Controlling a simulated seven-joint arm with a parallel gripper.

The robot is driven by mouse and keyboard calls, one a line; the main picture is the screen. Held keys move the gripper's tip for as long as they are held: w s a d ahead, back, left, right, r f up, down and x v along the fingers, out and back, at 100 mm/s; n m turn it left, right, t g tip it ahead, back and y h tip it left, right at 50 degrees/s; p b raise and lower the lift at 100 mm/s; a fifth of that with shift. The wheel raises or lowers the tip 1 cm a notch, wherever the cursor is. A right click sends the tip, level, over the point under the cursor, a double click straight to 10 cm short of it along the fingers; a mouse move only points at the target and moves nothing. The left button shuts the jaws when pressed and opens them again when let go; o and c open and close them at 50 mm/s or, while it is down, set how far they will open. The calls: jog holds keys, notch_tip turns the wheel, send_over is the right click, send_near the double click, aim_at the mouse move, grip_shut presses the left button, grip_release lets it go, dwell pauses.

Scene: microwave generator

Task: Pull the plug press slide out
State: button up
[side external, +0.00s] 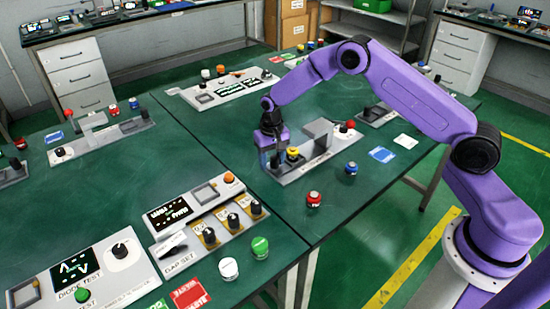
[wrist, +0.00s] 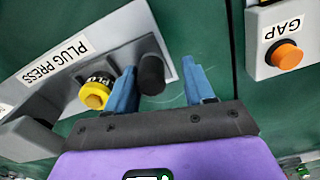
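The plug press (side external: 315,165) is a light grey base on the green bench with a grey raised block (side external: 317,134). Its PLUG PRESS label (wrist: 55,62) shows in the wrist view. A yellow-topped plug (wrist: 95,92) sits on it, also visible in the side view (side external: 293,153). A black upright knob (wrist: 151,74) stands at the press's end. My gripper (wrist: 160,65) is open, with blue fingers pointing down at that end. In the wrist view the knob appears between the fingers, closer to the left one; contact cannot be told. In the side view my gripper (side external: 268,158) hides the knob.
A gap-set panel (side external: 205,220) stands nearer the camera, and its orange button (wrist: 286,55) shows in the wrist view. Red (side external: 314,198) and blue (side external: 351,168) capped pieces and a blue card (side external: 381,154) lie near the press. Bench between press and gap panel is clear.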

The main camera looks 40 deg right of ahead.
jog(key=shift+d+r, duration=0.1)
jog(key=shift+d, duration=0.1)
notch_tip(320, 180, up, 17)
jog(key=shift+r, duration=0.15)
dwell(0.5)
jog(key=s+a+r+n, duration=0.3)
jog(key=s+a+n, duration=0.1)
jog(key=s, duration=0.6)
jog(key=s+a+r+n, duration=0.2)
jog(key=s+a+n, duration=0.1)
jog(key=s, duration=0.8)
jog(key=s+d+n, duration=0.3)
jog(key=s+n, duration=0.1)
jog(key=s, duration=0.6)
jog(key=s+d+f+n, duration=0.1)
jog(key=s+d+n, duration=0.2)
jog(key=s, duration=0.7)
jog(key=shift+d+f+n, duration=0.25)
jog(key=shift+d+n, duration=0.15)
jog(key=shift+n, duration=0.2)
